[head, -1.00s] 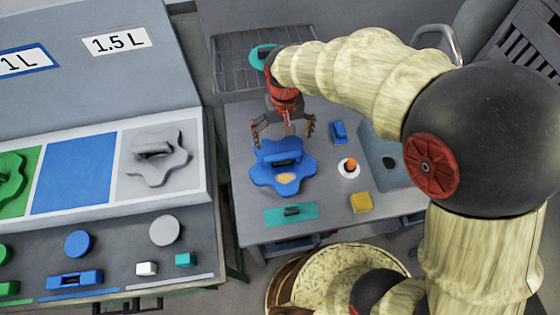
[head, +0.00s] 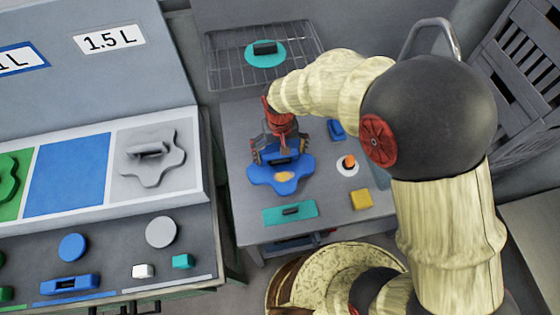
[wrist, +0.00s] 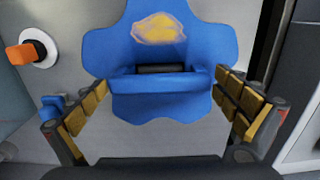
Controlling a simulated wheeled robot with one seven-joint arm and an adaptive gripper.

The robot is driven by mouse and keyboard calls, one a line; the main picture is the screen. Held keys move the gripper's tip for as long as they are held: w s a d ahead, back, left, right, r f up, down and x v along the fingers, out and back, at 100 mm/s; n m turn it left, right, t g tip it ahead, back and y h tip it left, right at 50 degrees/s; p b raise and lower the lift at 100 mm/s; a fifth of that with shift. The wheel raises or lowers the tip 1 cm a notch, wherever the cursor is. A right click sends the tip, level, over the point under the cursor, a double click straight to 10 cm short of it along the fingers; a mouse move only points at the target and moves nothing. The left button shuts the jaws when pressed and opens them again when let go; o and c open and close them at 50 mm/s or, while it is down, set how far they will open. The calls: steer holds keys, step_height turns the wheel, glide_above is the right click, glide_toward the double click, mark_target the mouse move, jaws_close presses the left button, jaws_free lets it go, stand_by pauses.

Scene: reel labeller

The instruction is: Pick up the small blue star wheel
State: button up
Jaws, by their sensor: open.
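The blue star wheel (head: 280,176) lies flat on the grey side table, with a raised blue grip bar and an orange-yellow patch on its face. My gripper (head: 281,158) is over the wheel's far part, around its grip bar. In the wrist view the star wheel (wrist: 160,55) fills the upper middle, and its bar (wrist: 160,80) lies between the two fingers of my gripper (wrist: 165,108). The fingers stand open, one on each side, with gaps to the bar ends. Whether the fingertips touch the wheel I cannot tell.
On the side table (head: 240,130) are a teal plate (head: 290,212), a yellow block (head: 361,199), an orange knob on a white disc (head: 348,165) and a small blue piece (head: 336,130). A wire rack (head: 225,65) with a teal disc (head: 265,54) is behind. A slanted panel (head: 70,180) stands left.

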steer(key=shift+c, duration=0.7)
steer(key=c, duration=1.6)
